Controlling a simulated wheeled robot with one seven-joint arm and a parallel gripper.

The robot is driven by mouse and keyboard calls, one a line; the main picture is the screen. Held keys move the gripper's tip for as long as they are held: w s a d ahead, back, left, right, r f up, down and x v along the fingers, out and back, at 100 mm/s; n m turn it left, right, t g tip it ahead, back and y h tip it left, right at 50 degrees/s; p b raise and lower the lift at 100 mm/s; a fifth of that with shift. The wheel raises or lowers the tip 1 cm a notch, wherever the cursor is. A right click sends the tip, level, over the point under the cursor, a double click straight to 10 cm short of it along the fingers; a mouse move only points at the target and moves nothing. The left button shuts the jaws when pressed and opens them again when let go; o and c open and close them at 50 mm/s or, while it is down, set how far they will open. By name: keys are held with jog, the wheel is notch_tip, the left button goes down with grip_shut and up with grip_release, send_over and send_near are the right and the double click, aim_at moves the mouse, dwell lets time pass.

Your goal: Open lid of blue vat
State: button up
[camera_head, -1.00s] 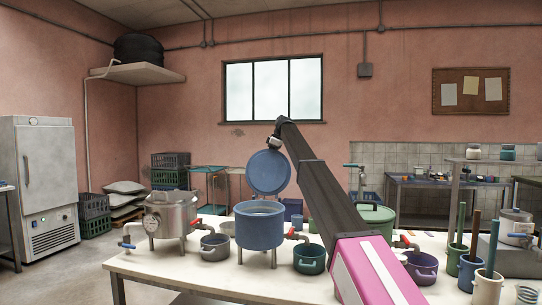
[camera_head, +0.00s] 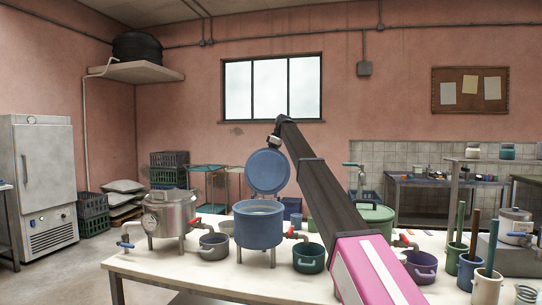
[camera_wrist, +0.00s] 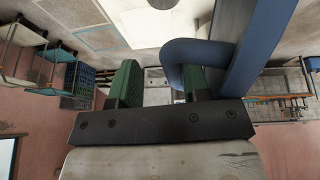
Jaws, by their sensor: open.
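The blue vat (camera_head: 258,230) stands on the white table, its top open. Its round blue lid (camera_head: 268,172) stands upright above the back rim, its face toward the camera. My gripper (camera_head: 273,142) is at the lid's top edge, partly hidden behind it and small in the head view. In the wrist view my gripper (camera_wrist: 160,80) is open, its two green fingers apart. The lid shows edge-on there as a blue slab (camera_wrist: 258,50), with its curved blue handle (camera_wrist: 195,48) at the right finger. Whether the handle touches that finger is unclear.
A steel vat (camera_head: 170,215) stands left of the blue vat, and a green vat (camera_head: 376,216) stands to the right behind my arm. Several small pots, including a green pot (camera_head: 308,258), stand around them. The white table (camera_head: 200,278) is bare along its front.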

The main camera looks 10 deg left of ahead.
jog(key=v, duration=1)
jog(key=shift+s+r, duration=0.1)
jog(key=shift+s, duration=0.15)
jog(key=shift+s+r, duration=0.1)
jog(key=shift+r, duration=0.15)
